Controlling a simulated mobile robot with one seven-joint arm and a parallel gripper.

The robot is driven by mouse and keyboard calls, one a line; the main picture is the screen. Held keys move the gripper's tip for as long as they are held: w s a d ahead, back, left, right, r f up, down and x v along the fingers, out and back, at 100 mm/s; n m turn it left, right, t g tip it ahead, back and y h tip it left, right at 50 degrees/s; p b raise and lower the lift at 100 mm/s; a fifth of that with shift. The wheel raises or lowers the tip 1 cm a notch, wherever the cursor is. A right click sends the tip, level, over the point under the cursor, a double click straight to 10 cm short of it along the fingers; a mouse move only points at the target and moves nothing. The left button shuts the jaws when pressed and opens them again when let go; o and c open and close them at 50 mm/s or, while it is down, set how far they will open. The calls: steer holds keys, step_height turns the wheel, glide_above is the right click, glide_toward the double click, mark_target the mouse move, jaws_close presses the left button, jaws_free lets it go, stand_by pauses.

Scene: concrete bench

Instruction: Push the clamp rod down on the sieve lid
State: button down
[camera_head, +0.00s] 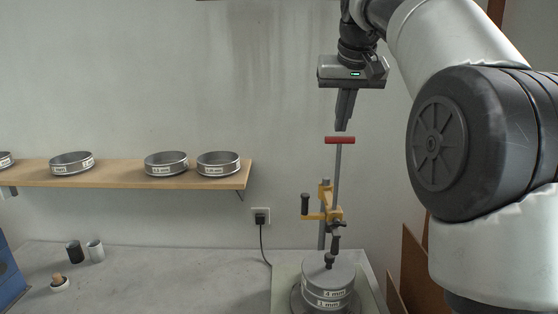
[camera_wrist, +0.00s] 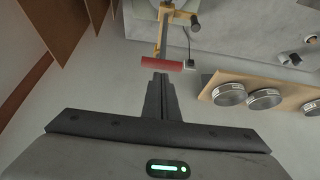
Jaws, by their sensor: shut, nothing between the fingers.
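The clamp rod (camera_head: 338,172) stands upright with a red crossbar handle (camera_head: 340,140) on top, held in a yellow clamp bracket (camera_head: 325,212) with dark knobs. Its lower end is above the sieve lid (camera_head: 338,268); a dark foot shows on or just over the lid. The lid tops the sieve stack (camera_head: 328,292), labelled 4 mm and 1 mm. My gripper (camera_head: 342,128) is shut and empty, pointing down just above the red handle. In the wrist view my gripper (camera_wrist: 160,76) shows near the red handle (camera_wrist: 162,63). I cannot tell whether they touch.
A wooden shelf (camera_head: 120,176) on the left wall holds several sieves. The bench (camera_head: 180,280) carries a black cup (camera_head: 74,251), a white cup (camera_head: 95,250) and a small brush-like item (camera_head: 59,282). A wall socket (camera_head: 260,215) has a cable. Brown boards stand at right.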

steer(key=shift+f, duration=0.4)
steer(key=shift+r, duration=0.1)
steer(key=shift+r, duration=0.1)
step_height(320, 180, up, 3)
steer(key=p, duration=0.2)
steer(key=shift+f+p, duration=0.2)
steer(key=shift+p, duration=0.15)
step_height(320, 180, up, 4)
steer(key=shift+r, duration=0.1)
steer(key=shift+s, duration=0.15)
